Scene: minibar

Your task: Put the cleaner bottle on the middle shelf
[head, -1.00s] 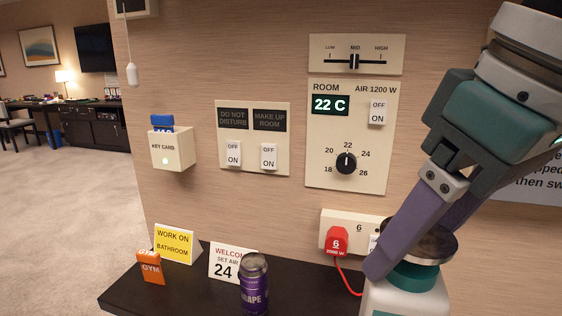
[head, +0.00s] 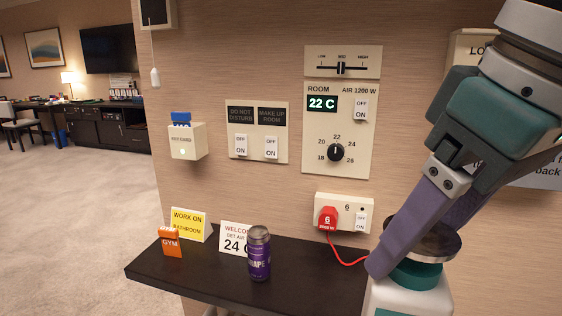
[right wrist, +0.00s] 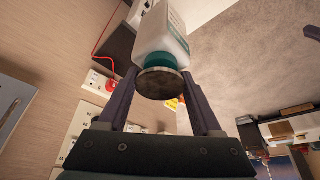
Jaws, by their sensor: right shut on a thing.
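The cleaner bottle (head: 408,300) has a white body, a green neck and a round grey metallic top. It shows at the lower right of the head view and at the top of the right wrist view (right wrist: 165,30). My right gripper (head: 408,255), with purple fingers, is shut on it near the neck. In the right wrist view the fingers (right wrist: 160,80) stand on both sides of the bottle's top. The bottle is held in front of the wall; its base is cut off in the head view. No set of shelves with a middle shelf is recognisable. My left gripper is not in view.
A black ledge (head: 310,284) holds a purple can (head: 259,254), an orange GYM tag (head: 170,243), a yellow sign (head: 188,225) and a white sign (head: 234,238). A red plug (head: 327,218) sits in the wall socket, its cord hanging down. Open carpet (head: 80,210) lies at left.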

